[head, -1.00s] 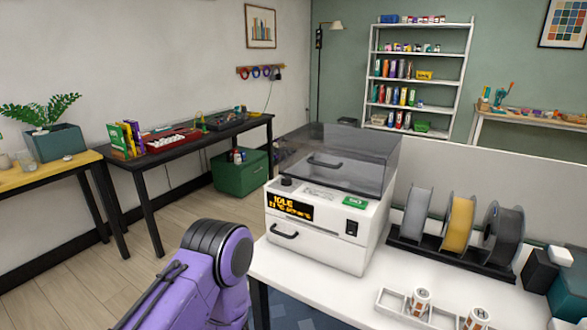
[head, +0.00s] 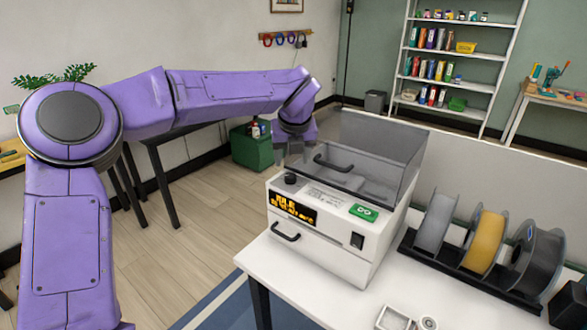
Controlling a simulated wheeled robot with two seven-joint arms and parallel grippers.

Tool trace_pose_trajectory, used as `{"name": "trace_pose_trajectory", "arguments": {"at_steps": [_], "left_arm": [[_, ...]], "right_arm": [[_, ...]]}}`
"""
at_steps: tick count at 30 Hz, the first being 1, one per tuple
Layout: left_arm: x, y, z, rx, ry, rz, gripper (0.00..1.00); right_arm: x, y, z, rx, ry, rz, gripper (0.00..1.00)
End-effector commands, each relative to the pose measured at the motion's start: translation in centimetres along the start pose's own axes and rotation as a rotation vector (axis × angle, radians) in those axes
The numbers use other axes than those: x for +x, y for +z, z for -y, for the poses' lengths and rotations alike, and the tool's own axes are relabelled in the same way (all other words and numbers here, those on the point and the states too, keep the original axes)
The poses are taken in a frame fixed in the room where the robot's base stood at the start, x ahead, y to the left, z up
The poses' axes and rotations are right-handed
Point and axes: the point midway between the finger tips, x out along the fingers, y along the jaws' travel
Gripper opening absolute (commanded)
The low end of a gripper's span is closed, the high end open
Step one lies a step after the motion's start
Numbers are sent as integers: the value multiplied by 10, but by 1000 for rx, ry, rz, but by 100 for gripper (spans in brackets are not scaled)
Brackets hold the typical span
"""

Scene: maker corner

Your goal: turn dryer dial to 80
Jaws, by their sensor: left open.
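My right gripper is not in view.
A rack of filament spools (head: 481,244) stands to the right of the dryer on the white table (head: 270,267). A small tray (head: 393,318) is at the table's front. A shelf (head: 492,87) and a green box (head: 251,150) are further back.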

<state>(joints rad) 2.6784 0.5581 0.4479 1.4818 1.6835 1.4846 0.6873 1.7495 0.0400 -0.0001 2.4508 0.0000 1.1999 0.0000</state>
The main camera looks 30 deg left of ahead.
Motion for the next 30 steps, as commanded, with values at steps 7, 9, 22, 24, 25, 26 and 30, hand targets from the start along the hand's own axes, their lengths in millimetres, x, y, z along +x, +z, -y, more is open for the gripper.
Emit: {"name": "trace_pose_trajectory", "arguments": {"at_steps": [7,9,22,24,25,26,30], "left_arm": [[52,0,0,3,3,-2,59],[61,0,0,3,2,-1,59],[70,0,0,3,2,1,33],[70,0,0,3,2,1,10],[70,0,0,4,2,1,5],[70,0,0,4,2,1,5],[69,0,0,7,0,1,5]], "right_arm": [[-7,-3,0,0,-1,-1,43],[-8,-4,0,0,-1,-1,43],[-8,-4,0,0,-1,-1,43],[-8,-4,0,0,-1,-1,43],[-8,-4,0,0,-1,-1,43],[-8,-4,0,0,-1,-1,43],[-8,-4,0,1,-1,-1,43]]}}
